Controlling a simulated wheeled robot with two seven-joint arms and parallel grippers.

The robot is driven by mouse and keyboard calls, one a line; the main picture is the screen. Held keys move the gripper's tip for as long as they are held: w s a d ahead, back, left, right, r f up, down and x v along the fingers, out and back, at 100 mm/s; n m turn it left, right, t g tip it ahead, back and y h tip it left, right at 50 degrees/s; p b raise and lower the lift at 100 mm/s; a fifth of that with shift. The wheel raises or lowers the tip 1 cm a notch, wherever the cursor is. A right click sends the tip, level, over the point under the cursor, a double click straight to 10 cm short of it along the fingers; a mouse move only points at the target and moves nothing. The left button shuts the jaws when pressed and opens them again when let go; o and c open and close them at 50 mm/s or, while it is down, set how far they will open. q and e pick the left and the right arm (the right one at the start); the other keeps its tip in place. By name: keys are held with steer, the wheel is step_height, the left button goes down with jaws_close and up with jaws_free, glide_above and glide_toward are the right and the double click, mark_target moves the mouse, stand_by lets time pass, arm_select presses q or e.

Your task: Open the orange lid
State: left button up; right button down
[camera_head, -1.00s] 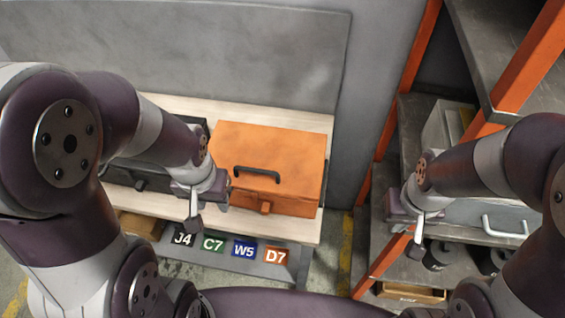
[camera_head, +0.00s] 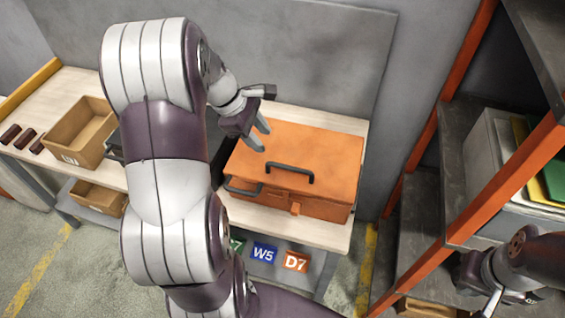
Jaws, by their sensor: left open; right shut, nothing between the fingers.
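The orange box stands on the bench with its orange lid (camera_head: 320,148) down. A dark handle (camera_head: 290,172) sits near the lid's front edge. An orange latch (camera_head: 295,208) is on the front, and a dark loop (camera_head: 242,187) shows at the front left corner. My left gripper (camera_head: 258,133) is open, its fingers over the lid's left rear part; I cannot tell whether they touch it. My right gripper (camera_head: 496,300) is shut and empty at the lower right, by the shelf, away from the box.
A dark case, mostly hidden by my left arm, stands left of the orange box. A cardboard bin (camera_head: 80,132) and several dark bars (camera_head: 25,138) are further left on the bench. A shelf rack with an orange post (camera_head: 510,190) stands at the right. A grey panel rises behind the bench.

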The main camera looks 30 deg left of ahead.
mark_target(284, 166)
arm_select(q)
steer(key=x, duration=1.1)
steer(key=shift+d+f, duration=0.25)
steer(key=shift+f, duration=0.1)
jaws_close()
